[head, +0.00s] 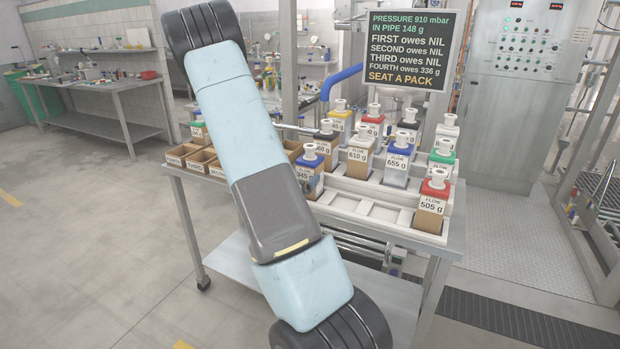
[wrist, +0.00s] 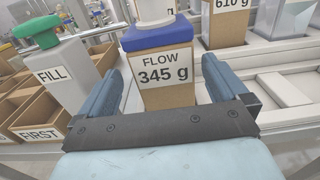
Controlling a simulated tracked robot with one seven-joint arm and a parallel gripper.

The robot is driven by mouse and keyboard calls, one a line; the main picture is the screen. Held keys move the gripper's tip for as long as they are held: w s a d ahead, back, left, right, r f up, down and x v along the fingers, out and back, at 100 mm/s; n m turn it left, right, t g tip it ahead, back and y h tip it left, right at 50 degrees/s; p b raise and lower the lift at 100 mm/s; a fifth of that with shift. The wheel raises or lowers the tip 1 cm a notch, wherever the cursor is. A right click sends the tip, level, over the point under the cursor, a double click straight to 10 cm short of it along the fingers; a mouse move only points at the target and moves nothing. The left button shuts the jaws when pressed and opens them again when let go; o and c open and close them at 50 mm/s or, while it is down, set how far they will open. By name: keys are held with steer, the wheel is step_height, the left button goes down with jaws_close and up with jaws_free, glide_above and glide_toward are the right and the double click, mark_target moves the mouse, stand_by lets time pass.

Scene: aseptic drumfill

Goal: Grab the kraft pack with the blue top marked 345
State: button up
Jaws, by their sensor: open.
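The kraft pack with the blue top (wrist: 165,72) is labelled "FLOW 345 g" and stands upright in the wrist view, with a white cap part above its blue top. In the head view the same pack (head: 309,171) stands at the left end of the white rack, partly behind my arm. My gripper (wrist: 160,88) is open, with one blue-grey finger on each side of the pack's lower body. I cannot tell whether the fingers touch it. In the head view the gripper is hidden by my arm.
The white rack (head: 375,215) holds several other packs, including a kraft 610 g pack (head: 359,152) and a blue-topped 655 g pack (head: 397,163). A screen (head: 412,48) reads "SEAT A PACK".

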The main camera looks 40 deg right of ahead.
steer(key=shift+x, duration=3.3)
steer(key=c, duration=0.9)
steer(key=shift+r, duration=0.15)
